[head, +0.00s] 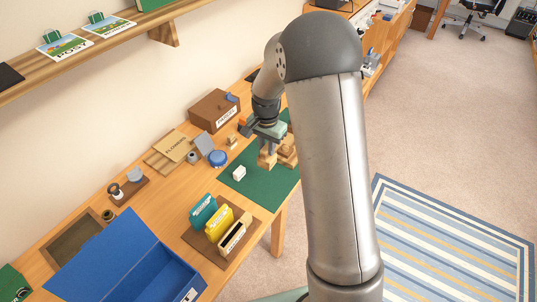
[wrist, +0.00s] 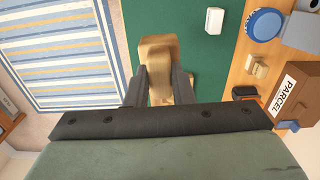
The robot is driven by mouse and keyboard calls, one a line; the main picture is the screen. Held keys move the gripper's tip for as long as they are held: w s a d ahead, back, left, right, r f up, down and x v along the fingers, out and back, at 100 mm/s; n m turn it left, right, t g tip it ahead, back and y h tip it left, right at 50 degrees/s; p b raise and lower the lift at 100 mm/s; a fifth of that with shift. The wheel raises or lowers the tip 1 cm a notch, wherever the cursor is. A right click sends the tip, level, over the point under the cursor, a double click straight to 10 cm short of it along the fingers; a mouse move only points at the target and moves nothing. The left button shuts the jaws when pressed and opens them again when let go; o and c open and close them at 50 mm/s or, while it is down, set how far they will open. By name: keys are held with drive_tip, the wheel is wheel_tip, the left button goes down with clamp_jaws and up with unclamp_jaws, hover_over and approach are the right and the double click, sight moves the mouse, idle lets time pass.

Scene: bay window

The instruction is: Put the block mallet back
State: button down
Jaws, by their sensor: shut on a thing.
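The block mallet, a pale wooden piece, is between my gripper's two fingers in the wrist view (wrist: 158,48). My gripper (wrist: 160,84) is shut on it, with one finger at each side. In the head view, my gripper (head: 266,137) points down over the green mat (head: 262,193), and wooden pieces show just below it. One wooden block (head: 267,159) is at the left and another wooden shape (head: 288,156) is at the right, partly hidden by my arm. I cannot tell whether the mallet touches the mat.
A small white block (head: 239,173) lies on the mat. A blue round tin (head: 218,158) and a brown PARCEL box (head: 214,110) stand behind. A holder with teal and yellow packets (head: 218,220) and an open blue box (head: 125,262) are nearer. The mat's front is clear.

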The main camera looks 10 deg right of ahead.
drive_tip(key=shift+d, duration=0.15)
drive_tip(key=shift+f+b, duration=5.25)
drive_tip(key=shift+f, duration=1.55)
drive_tip(key=shift+f, duration=0.25)
drive_tip(key=c, duration=1.2)
unclamp_jaws()
drive_tip(key=shift+o, duration=0.2)
drive_tip(key=shift+r, duration=0.1)
